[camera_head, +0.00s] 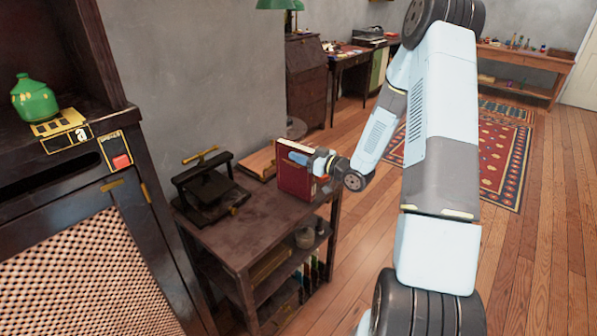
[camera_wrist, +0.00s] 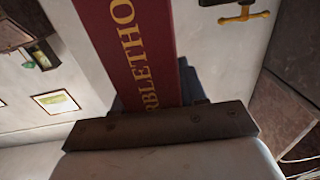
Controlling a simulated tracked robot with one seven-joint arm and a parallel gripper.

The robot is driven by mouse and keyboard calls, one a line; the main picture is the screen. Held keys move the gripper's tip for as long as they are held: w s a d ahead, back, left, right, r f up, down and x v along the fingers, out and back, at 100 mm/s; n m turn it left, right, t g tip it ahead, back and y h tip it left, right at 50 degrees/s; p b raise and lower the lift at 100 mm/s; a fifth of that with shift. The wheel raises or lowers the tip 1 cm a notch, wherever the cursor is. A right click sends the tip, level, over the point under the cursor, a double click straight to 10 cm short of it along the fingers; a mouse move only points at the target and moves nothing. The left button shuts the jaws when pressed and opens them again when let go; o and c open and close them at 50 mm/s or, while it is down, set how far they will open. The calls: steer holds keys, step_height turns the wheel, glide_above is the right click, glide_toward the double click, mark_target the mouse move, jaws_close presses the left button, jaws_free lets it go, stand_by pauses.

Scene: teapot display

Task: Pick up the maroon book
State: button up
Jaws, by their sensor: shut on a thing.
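The maroon book (camera_head: 293,179) stands upright at the right end of a dark wooden side table (camera_head: 234,231) in the head view. My gripper (camera_head: 306,160) is at the book's upper part, shut on it. In the wrist view the book's maroon spine (camera_wrist: 135,45) with gold letters runs up from my gripper (camera_wrist: 155,125). I cannot tell whether the book's bottom touches the table top.
A black press (camera_head: 207,187) with a brass handle stands on the table's left part, and a flat brown book or board (camera_head: 258,163) lies behind. Small bottles and other items fill the shelves below. A dark cabinet with a green teapot (camera_head: 34,99) is at left. Open wooden floor lies at right.

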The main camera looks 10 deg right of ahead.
jaws_close()
stand_by(0.8)
